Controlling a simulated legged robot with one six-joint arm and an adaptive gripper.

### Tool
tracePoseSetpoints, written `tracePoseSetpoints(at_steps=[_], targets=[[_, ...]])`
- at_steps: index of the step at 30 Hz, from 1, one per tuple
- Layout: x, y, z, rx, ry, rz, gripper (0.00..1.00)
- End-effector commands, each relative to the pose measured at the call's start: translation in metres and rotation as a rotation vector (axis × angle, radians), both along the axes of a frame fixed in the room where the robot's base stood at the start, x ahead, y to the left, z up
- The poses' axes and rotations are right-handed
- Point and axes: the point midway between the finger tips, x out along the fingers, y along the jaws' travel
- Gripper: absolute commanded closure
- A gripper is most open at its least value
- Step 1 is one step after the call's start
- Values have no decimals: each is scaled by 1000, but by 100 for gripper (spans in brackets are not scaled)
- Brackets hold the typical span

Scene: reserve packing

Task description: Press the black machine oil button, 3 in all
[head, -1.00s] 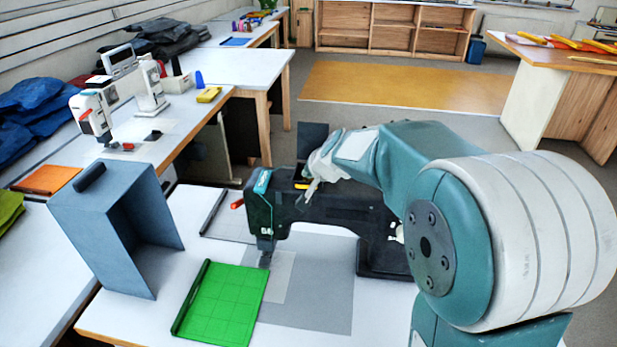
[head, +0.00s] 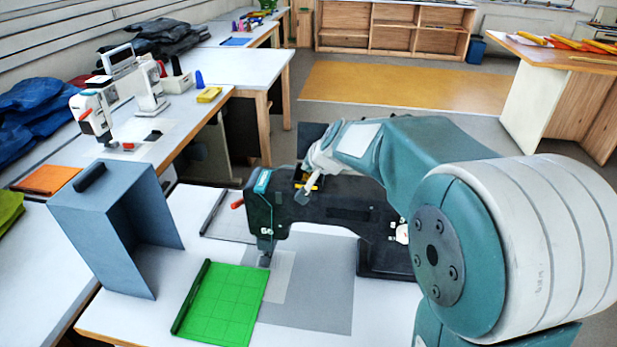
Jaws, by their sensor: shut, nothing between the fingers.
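The black machine (head: 345,212) looks like a sewing machine and stands on the white table in the middle of the view. It has a teal part (head: 262,182) at its upper left end and small white marks on its front. I cannot make out the oil button; my gripper and wrist cover part of the machine's top.
A green mat (head: 222,305) and a grey sheet (head: 325,295) lie in front of the machine. A blue-grey open box (head: 95,240) stands to the left. A white machine (head: 95,115) stands on the far left table. A red-tipped piece (head: 237,204) lies left of the black machine.

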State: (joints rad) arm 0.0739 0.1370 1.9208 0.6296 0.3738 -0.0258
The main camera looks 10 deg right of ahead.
Motion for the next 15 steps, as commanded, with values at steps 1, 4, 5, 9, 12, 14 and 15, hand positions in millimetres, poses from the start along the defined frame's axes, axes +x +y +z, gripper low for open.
tracePoseSetpoints(at_steps=[1,4,5,9,12,14,15], targets=[[0,0,1,0,0,0,100],[0,0,8,1,-1,2,100],[0,0,11,1,-1,2,100],[0,0,23,0,-2,2,100],[0,0,32,-1,-3,1,100],[0,0,37,1,-2,1,100],[0,0,40,0,-3,1,100]])
